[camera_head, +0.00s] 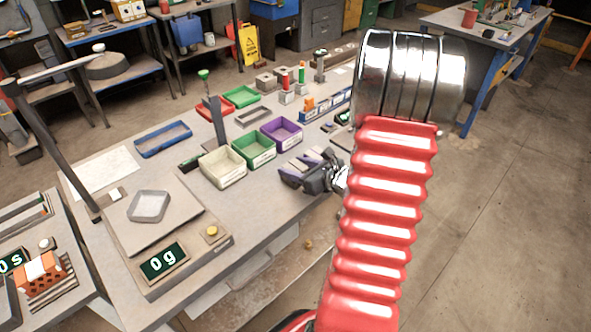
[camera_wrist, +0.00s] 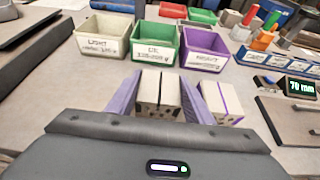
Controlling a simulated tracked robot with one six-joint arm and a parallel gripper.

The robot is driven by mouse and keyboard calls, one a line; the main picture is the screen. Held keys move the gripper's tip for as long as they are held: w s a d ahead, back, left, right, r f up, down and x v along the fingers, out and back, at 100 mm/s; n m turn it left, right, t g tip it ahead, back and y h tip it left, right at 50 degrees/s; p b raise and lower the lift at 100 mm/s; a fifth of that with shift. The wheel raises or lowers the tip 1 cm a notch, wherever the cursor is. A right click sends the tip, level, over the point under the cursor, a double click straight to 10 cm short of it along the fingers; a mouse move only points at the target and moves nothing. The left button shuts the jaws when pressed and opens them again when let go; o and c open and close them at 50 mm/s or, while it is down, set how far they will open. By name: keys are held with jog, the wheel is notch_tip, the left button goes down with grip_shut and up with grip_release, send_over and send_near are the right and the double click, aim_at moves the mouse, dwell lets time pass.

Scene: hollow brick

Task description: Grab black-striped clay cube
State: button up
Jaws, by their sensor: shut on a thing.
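The black-striped clay cube (camera_wrist: 147,88) is pale and speckled, with a dark line down it; in the wrist view it sits between the two purple fingers of my gripper (camera_wrist: 160,95). The fingers are shut on its two sides. I cannot tell whether it touches the table. A second pale cube, with a purple stripe (camera_wrist: 229,102), stands just outside the right finger.
Beyond my gripper stand a cream bin (camera_wrist: 104,38), a green bin (camera_wrist: 155,44) and a purple bin (camera_wrist: 205,50), each with a label. A scale (camera_head: 150,238) reading 0 g is at left in the head view. A 70 mm display (camera_wrist: 299,88) is at right.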

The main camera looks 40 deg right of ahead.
aim_at(295, 167)
jog(key=shift+r, duration=4.8)
